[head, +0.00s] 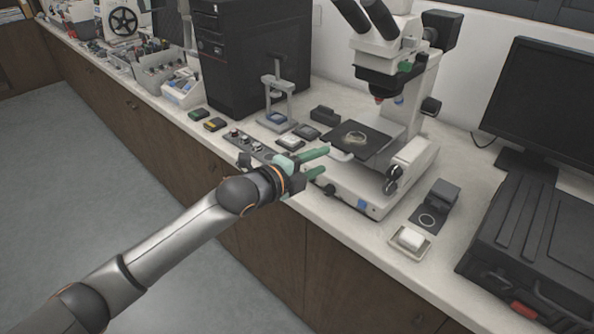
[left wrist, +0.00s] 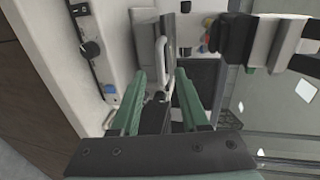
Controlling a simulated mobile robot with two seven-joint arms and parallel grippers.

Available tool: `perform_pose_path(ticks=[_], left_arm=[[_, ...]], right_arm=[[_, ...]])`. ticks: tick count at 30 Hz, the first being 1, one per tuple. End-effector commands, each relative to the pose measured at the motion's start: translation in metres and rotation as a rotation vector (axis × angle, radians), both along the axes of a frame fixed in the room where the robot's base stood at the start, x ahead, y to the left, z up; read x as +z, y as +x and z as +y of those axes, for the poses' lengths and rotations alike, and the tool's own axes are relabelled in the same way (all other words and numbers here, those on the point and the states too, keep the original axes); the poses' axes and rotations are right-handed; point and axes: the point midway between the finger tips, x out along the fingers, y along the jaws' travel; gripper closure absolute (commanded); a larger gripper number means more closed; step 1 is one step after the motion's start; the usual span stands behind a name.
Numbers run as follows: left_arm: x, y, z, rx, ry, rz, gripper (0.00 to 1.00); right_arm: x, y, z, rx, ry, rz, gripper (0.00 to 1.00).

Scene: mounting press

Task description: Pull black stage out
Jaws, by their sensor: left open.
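The black stage (head: 372,151) is a flat dark plate on the base of the white microscope (head: 350,190), with a clear round dish (head: 356,138) on it. A white handle (head: 341,155) sticks out at the stage's front left edge. My left gripper (head: 324,161) has green fingers, is open, and points at this handle from the left. In the left wrist view the pale looped handle (left wrist: 164,58) shows between and just beyond the open fingertips (left wrist: 160,78). I cannot tell whether they touch it. My right gripper is not in view.
A small grey press (head: 278,90) stands left of the microscope, before a black computer tower (head: 255,50). A control strip (head: 248,143) lies near the counter's front edge. A white block in a tray (head: 410,238) and a black case (head: 535,250) stand at right.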

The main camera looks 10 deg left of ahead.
Motion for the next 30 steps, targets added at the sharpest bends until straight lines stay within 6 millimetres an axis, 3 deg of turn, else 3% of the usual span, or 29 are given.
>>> perform_pose_path(ticks=[12,30], left_arm=[[0.012,-0.049,0.036,0.001,0.002,0.002,0.55],[0.014,-0.056,0.041,0.000,0.000,0.004,0.55]], right_arm=[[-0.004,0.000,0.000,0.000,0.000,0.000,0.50],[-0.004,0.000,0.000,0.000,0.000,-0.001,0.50]])
